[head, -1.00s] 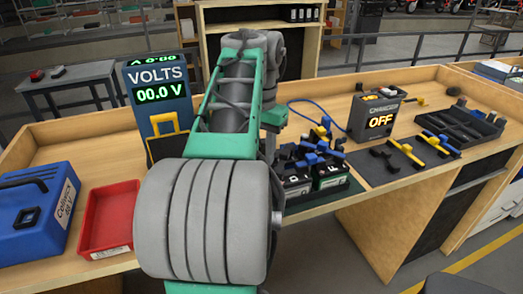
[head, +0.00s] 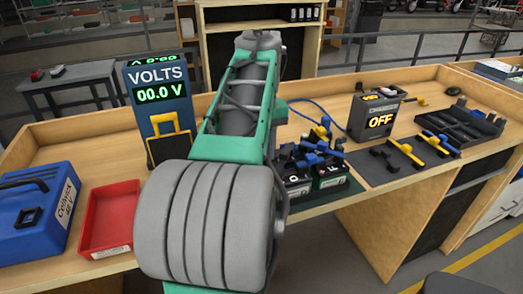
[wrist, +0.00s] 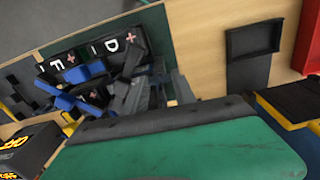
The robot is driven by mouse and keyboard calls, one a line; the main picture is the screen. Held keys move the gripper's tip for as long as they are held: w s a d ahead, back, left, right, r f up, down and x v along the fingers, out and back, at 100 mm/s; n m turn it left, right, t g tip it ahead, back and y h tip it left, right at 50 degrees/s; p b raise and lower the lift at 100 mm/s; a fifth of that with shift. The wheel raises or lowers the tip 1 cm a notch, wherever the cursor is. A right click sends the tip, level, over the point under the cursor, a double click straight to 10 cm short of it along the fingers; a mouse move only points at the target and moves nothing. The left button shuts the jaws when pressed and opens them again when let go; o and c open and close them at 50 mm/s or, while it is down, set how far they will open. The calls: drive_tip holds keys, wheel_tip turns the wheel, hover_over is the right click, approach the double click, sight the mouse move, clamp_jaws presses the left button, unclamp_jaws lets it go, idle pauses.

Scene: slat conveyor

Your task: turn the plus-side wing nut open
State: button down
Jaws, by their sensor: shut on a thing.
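Two dark batteries with green-edged tops, marked D (wrist: 112,45) and F (wrist: 60,62), show upside down in the wrist view, with red plus marks near their terminals. In the head view the F battery (head: 331,182) stands right of my arm, on a dark green mat. My gripper (wrist: 127,88) shows as dark grey fingers low over the terminals beside the D battery. It is shut on a small part there, which I take as the plus-side wing nut; the fingers mostly hide it. In the head view my arm hides the gripper.
Blue clamps (wrist: 90,70) crowd the terminals beside the fingers. A charger (head: 376,117) reading OFF, T-shaped tools (head: 405,152) and a dark tray (head: 462,125) lie to the right. A voltmeter (head: 160,95) reading 00.0 V, red tray (head: 108,215) and blue case (head: 38,212) stand left.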

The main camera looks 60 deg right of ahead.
drive_tip(key=shift+f+n, duration=0.1)
drive_tip(key=shift+n, duration=0.3)
drive_tip(key=c, duration=1)
unclamp_jaws()
wheel_tip(320, 180, up, 6)
drive_tip(key=p, duration=0.4)
drive_tip(key=shift+r, duration=0.95)
